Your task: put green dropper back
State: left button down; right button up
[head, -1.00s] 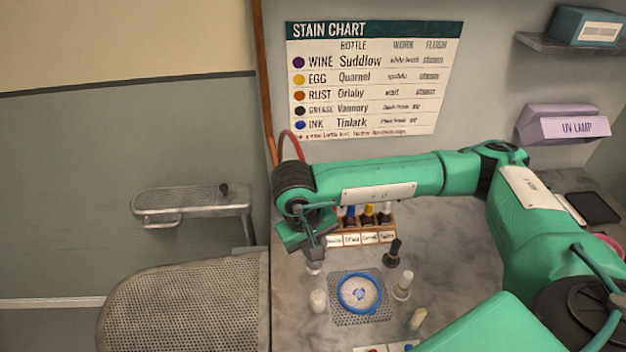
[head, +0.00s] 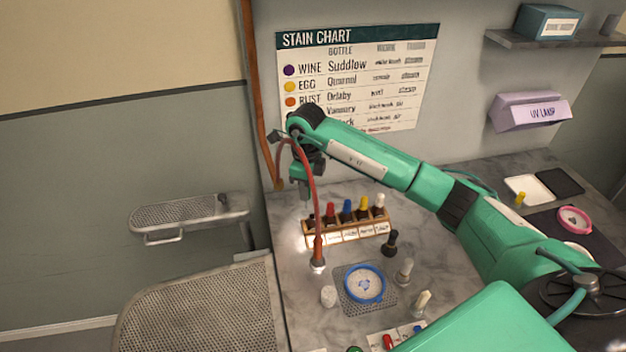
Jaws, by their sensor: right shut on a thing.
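My right gripper (head: 304,190) points down above the left end of the dropper rack (head: 345,237). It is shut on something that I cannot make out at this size. I cannot clearly identify a green dropper. The rack holds droppers with red (head: 330,209), blue (head: 347,207), yellow (head: 363,204) and white (head: 380,202) tops. A dark shape (head: 311,218) shows at its leftmost slot, below the gripper; whether it is in the slot or held, I cannot tell. My left gripper is not in view.
A red hose (head: 314,205) hangs close to my right gripper, its end low on the counter. A black-topped bottle (head: 390,243), pale bottles (head: 404,272) and a blue-rimmed round dish (head: 364,284) stand in front of the rack. Perforated ironing boards (head: 205,315) are left.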

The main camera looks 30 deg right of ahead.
notch_tip(320, 180, down, 6)
jog(key=w+d+m+b, duration=0.1)
jog(key=d+m, duration=0.1)
jog(key=m, duration=0.3)
jog(key=shift+w+d+r+b, duration=0.15)
jog(key=shift+d+b, duration=0.2)
jog(key=shift+b, duration=0.05)
jog(key=shift+b, duration=0.4)
dwell(1.2)
jog(key=shift+f, duration=0.25)
jog(key=shift+f+b, duration=0.65)
jog(key=shift+f, duration=0.2)
jog(key=shift+f+b, duration=0.85)
jog(key=shift+f, duration=0.05)
jog(key=shift+f, duration=0.2)
dwell(0.3)
